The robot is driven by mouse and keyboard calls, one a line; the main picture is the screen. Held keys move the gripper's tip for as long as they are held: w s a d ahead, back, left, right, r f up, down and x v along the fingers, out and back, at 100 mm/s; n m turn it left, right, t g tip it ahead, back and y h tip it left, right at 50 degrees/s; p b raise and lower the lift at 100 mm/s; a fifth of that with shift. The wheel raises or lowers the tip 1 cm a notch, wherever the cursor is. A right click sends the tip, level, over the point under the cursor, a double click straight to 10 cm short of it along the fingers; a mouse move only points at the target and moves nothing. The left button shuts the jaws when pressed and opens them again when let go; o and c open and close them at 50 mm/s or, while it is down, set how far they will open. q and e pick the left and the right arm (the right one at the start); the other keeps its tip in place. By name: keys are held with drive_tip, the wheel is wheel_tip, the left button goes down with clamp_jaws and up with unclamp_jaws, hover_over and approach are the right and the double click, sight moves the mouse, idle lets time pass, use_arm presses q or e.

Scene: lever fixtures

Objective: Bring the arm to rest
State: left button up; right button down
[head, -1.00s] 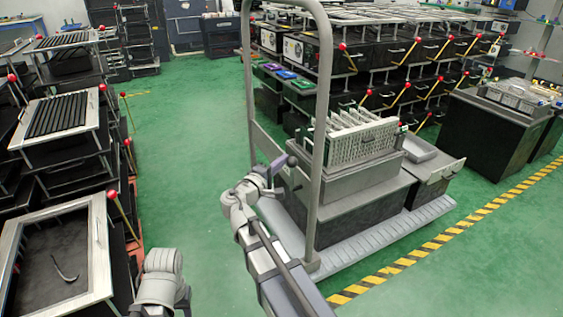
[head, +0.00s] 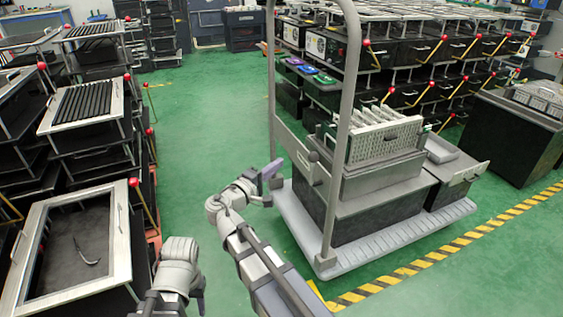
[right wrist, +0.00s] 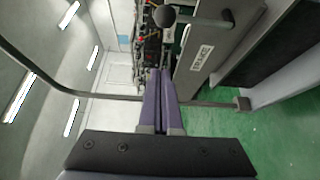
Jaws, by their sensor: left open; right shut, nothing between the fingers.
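My right arm reaches up the middle of the head view. Its purple-fingered gripper (head: 270,174) is just left of the trolley and apart from it. In the right wrist view its two fingers (right wrist: 160,76) lie side by side, shut, with nothing visible between them. My left arm comes in at the bottom left of the head view, folded low. Its gripper (head: 198,287) shows only as a small dark part beside the grey joint and holds nothing visible. A grey round knob (head: 314,156) on the trolley's side stands right of the right gripper; a grey knob (right wrist: 165,16) also shows in the right wrist view.
A trolley (head: 300,225) with a tall hoop handle (head: 272,90) carries boxes and a crate. Racks with red-knobbed levers (head: 133,183) and an open-topped box (head: 121,235) stand left. More lever boxes fill the back right. Green floor (head: 200,110) is clear between.

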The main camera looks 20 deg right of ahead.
idle(0.5)
drive_tip(key=s+a+f+m+g+y+p, duration=0.25)
drive_tip(key=s+a+f+g+y, duration=0.3)
drive_tip(key=s+f, duration=0.45)
drive_tip(key=s+a+f+g+y+p, duration=0.1)
drive_tip(key=s+a+f+g+y, duration=0.2)
drive_tip(key=s+a, duration=0.35)
drive_tip(key=s+a+f+g+y+p, duration=0.1)
drive_tip(key=s+a+f+y+p, duration=0.15)
drive_tip(key=s+a+y, duration=0.35)
wheel_tip(320, 180, up, 37)
drive_tip(key=w+a+p, duration=0.1)
drive_tip(key=p, duration=3.6)
drive_tip(key=shift+h, duration=0.25)
